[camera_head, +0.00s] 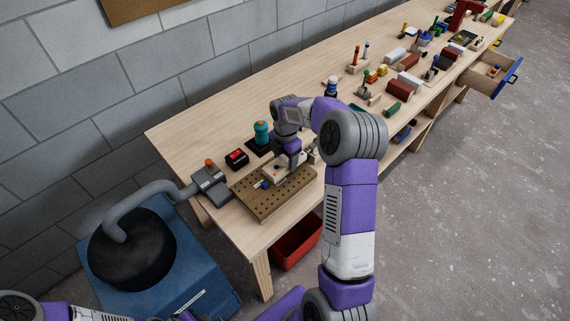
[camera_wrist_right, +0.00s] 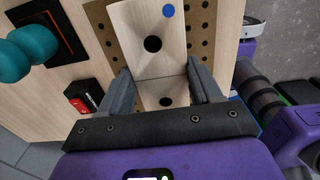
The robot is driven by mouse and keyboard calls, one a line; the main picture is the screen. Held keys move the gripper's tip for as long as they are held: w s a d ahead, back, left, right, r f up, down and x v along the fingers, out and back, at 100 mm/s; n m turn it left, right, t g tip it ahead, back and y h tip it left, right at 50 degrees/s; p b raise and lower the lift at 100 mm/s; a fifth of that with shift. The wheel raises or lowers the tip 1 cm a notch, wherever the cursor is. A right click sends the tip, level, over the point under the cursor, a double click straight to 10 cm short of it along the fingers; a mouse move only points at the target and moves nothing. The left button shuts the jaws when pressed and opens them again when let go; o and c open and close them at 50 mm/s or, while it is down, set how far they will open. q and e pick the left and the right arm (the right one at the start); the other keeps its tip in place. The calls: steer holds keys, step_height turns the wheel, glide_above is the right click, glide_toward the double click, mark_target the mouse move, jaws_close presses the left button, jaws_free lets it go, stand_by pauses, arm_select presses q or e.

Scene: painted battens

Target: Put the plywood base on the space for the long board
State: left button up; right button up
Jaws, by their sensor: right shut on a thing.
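My right gripper (camera_head: 293,163) is over the perforated brown board (camera_head: 272,205) near the bench's near end. In the right wrist view its fingers (camera_wrist_right: 160,66) stand on both sides of a pale plywood piece (camera_wrist_right: 150,97) with a dark round hole, and they are shut on it. A pale wooden panel (camera_wrist_right: 158,22) with another dark hole and a blue dot adjoins it; I cannot tell whether they are one part. The wood also shows in the head view (camera_head: 274,172), partly hidden by the gripper. Whether it touches the perforated board is unclear. My left gripper is out of view.
A teal-knobbed tool (camera_head: 262,134), a red-and-black box (camera_head: 237,159) and a grey metal device (camera_head: 211,183) stand close by on the bench (camera_head: 190,130). Many blocks and tools crowd its far end. A drawer (camera_head: 490,78) is open. A red bin (camera_head: 297,243) sits below.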

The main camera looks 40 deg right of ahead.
mark_target(285, 160)
steer(key=shift+f, duration=1.45)
steer(key=shift+w+f, duration=0.1)
steer(key=shift+f, duration=0.05)
steer(key=o, duration=1.1)
step_height(285, 160, up, 12)
steer(key=shift+r+p, duration=0.2)
steer(key=shift+p, duration=0.5)
